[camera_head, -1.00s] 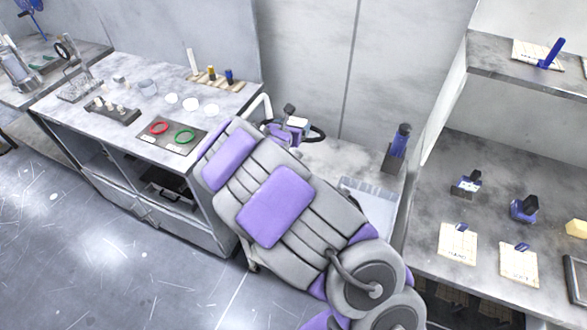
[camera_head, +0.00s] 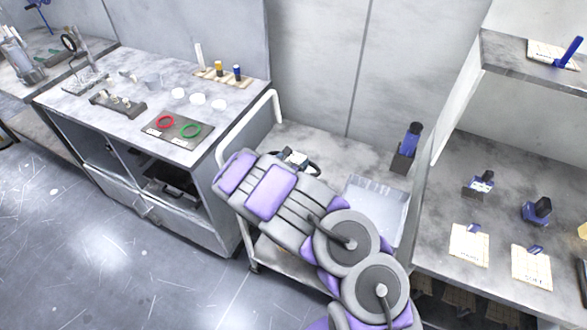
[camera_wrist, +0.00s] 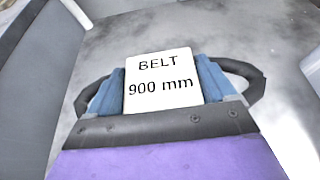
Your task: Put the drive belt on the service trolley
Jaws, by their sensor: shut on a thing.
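The drive belt is a black loop with a white label reading "BELT 900 mm" (camera_wrist: 162,82). It also shows in the head view (camera_head: 313,169), partly hidden by my arm. My gripper (camera_wrist: 160,100) is shut on the belt at its label, with the loop sticking out on both sides. The service trolley (camera_head: 330,145) has a grey top and a white rail handle at its left end. The belt is over the left part of the trolley top. I cannot tell whether it touches the surface.
On the trolley top stand a pale tray (camera_head: 376,203) and a blue bottle in a dark holder (camera_head: 409,148). A workbench (camera_head: 140,135) with red and green rings is at left. A shelf unit (camera_head: 440,200) with labelled cards is at right. The trolley's back middle is clear.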

